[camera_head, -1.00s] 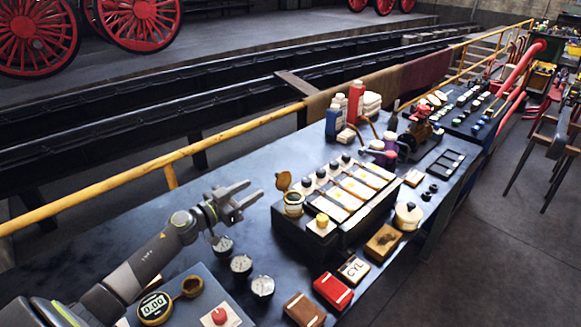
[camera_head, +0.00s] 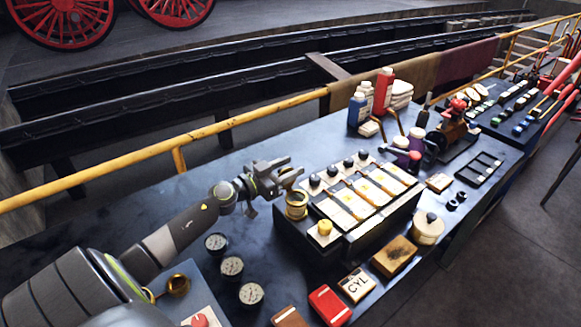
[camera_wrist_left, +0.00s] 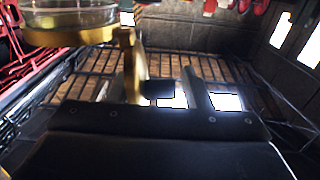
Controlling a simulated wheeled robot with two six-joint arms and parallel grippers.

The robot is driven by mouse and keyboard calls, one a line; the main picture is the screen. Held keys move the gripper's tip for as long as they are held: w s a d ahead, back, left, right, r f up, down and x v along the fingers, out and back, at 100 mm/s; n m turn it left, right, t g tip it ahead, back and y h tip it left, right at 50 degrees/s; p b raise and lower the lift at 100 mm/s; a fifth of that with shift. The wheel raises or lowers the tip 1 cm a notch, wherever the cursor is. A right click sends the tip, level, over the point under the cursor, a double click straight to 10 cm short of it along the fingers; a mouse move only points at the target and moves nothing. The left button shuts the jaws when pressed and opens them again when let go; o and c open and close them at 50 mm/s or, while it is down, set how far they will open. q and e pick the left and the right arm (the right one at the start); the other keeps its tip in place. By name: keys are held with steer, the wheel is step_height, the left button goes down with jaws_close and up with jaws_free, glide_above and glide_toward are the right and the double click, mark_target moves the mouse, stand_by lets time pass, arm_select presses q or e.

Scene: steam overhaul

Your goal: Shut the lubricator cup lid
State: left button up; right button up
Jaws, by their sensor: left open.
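The lubricator cup (camera_head: 296,206) is a small brass cup at the left end of the box of levers on the bench. Its round brass lid (camera_head: 289,184) stands raised at the cup's back and is partly hidden by my left gripper. My left gripper (camera_head: 289,172) is open, with its fingers right at the lid; whether they touch it I cannot tell. In the left wrist view the glass and brass cup (camera_wrist_left: 75,28) is at the upper left. An upright brass piece (camera_wrist_left: 132,68), seen edge-on, stands close to the fingers. My right gripper is not in view.
The lever box (camera_head: 352,232) with several black knobs lies right of the cup. Several dial gauges (camera_head: 232,267) lie below my left arm. A yellow rail (camera_head: 240,120) runs behind the bench.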

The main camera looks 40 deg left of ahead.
arm_select(q)
steer(key=c, duration=0.8)
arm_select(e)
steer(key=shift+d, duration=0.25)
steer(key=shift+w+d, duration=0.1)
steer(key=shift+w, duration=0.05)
arm_select(q)
steer(key=shift+d, duration=0.1)
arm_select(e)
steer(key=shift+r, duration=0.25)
arm_select(q)
steer(key=shift+s+d+r+m+p, duration=0.2)
steer(key=shift+d+m+p, duration=0.2)
steer(key=shift+m+p, duration=0.6)
steer(key=shift+s+d+r+m+p, duration=0.1)
steer(key=shift+d+r+m+p, duration=0.2)
steer(key=shift+m+p, duration=0.7)
steer(key=shift+s+d+f+m+p, duration=0.1)
steer(key=shift+d+m+p, duration=0.55)
steer(key=shift+m+p, duration=0.45)
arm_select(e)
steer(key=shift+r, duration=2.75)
arm_select(q)
steer(key=shift+d+m, duration=0.15)
steer(key=shift+m, duration=0.35)
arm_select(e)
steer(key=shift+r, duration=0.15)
